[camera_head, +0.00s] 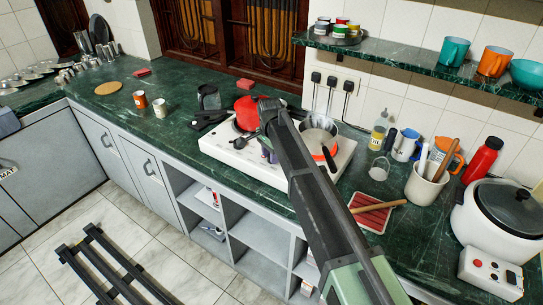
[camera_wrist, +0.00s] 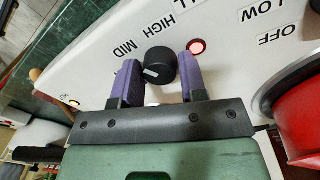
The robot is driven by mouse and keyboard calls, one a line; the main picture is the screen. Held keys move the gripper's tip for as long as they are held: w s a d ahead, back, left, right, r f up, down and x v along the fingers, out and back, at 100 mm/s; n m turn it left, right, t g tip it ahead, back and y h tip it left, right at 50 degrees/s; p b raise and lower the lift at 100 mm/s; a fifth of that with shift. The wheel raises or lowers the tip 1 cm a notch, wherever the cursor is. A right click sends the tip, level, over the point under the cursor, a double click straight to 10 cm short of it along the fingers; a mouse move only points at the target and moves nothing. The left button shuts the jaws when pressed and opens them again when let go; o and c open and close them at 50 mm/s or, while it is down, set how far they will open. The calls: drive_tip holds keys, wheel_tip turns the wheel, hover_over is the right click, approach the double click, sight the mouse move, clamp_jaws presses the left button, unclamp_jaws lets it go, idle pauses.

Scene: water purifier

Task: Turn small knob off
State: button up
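The small black knob (camera_wrist: 160,66) with a white pointer mark sits on the white stove panel in the wrist view. Printed "MID" and "HIGH" are near it, and the pointer mark is on its lower-left side. My gripper (camera_wrist: 160,76) has its two purple fingers apart, one on each side of the knob; whether they touch it I cannot tell. A red indicator light (camera_wrist: 197,47) glows beside the right finger. In the camera_head view, my gripper (camera_head: 268,153) is at the front of the white stove (camera_head: 222,147), mostly hidden by my arm; the knob is hidden there.
On the stove stand a red pot (camera_head: 247,110) and a steel saucepan (camera_head: 322,124) with an orange lower part. Near it lie a red board (camera_head: 371,213) and a utensil crock (camera_head: 424,188). A rice cooker (camera_head: 480,227) is at right.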

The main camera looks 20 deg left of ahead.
drive_tip(key=c, duration=0.5)
drive_tip(key=shift+n, duration=0.5)
drive_tip(key=n, duration=0.3)
drive_tip(key=shift+n, duration=0.3)
drive_tip(key=n, duration=0.4)
drive_tip(key=shift+n+t, duration=0.3)
drive_tip(key=n, duration=0.5)
drive_tip(key=shift+s+d, duration=0.1)
drive_tip(key=n, duration=0.5)
drive_tip(key=shift+n, duration=0.4)
